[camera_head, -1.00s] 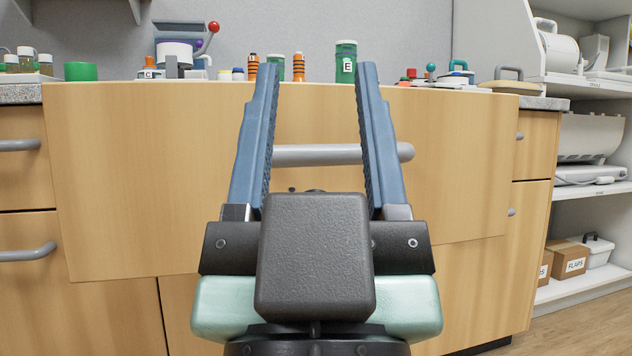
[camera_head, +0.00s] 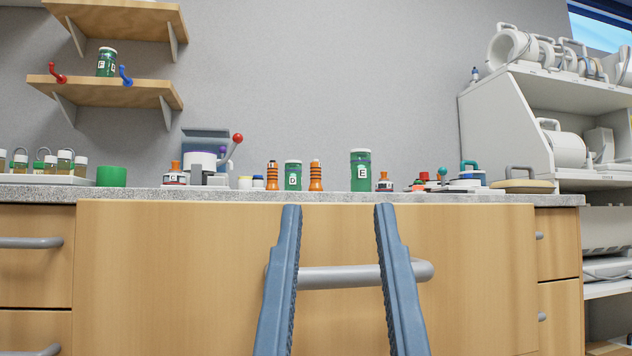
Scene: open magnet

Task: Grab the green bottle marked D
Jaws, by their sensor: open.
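The green bottle marked D (camera_head: 293,176) stands upright on the grey speckled counter (camera_head: 150,193), near the middle. It has a white label with a D. My gripper (camera_head: 338,208) is open, its two blue fingers pointing up in front of the wooden drawer front, apart from the bottle and nearer to me. No object shows between the fingers; the grey drawer handle (camera_head: 340,277) lies behind them.
Orange striped bottles (camera_head: 272,175) (camera_head: 316,176) stand close on both sides of the D bottle. A larger green bottle marked E (camera_head: 361,171) stands to the right. A green bottle marked F (camera_head: 107,62) is on a wall shelf (camera_head: 105,91).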

